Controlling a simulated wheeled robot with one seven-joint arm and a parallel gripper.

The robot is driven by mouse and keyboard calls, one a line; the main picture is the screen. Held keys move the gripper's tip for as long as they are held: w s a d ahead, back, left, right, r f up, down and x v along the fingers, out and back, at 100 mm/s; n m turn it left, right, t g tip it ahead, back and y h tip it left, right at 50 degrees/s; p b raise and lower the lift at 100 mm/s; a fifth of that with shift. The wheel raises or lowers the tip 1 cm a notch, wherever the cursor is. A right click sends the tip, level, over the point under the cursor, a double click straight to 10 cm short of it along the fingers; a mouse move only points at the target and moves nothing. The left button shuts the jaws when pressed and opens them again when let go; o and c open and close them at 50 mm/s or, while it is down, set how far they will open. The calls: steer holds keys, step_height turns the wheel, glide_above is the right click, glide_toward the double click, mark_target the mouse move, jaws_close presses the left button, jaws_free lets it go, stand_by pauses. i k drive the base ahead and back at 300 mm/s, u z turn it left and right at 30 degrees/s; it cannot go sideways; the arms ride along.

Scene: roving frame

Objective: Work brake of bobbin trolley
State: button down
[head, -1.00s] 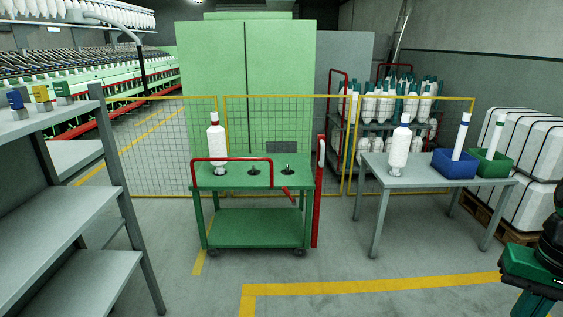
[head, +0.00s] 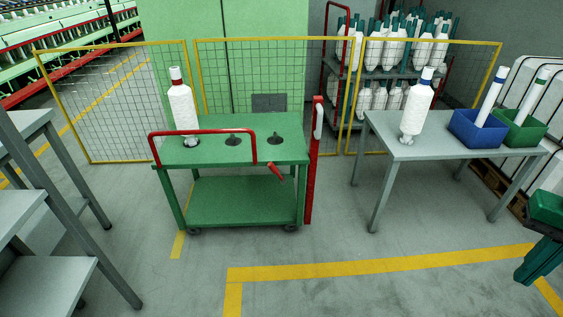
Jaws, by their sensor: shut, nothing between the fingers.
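The bobbin trolley (head: 238,203) is a green two-deck cart in the middle of the head view, standing on castors. A red push rail (head: 205,132) runs along its near top edge. A short red lever (head: 276,171), which looks like the brake, hangs tilted at the front right below the top deck. A white bobbin with a red tip (head: 183,108) stands upright on the left peg; two other pegs are bare. My gripper (head: 525,273) is at the right edge, partly cut off, shut and empty, well apart from the trolley.
A red post (head: 315,165) stands close at the trolley's right. A grey table (head: 385,131) with a bobbin and blue and green bins is to the right. Grey shelving (head: 45,265) is at left, yellow mesh fencing (head: 115,105) behind. The floor in front is clear, with yellow lines.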

mark_target(273, 169)
steer(key=z, duration=0.1)
steer(key=i, duration=0.9)
steer(key=z, duration=0.1)
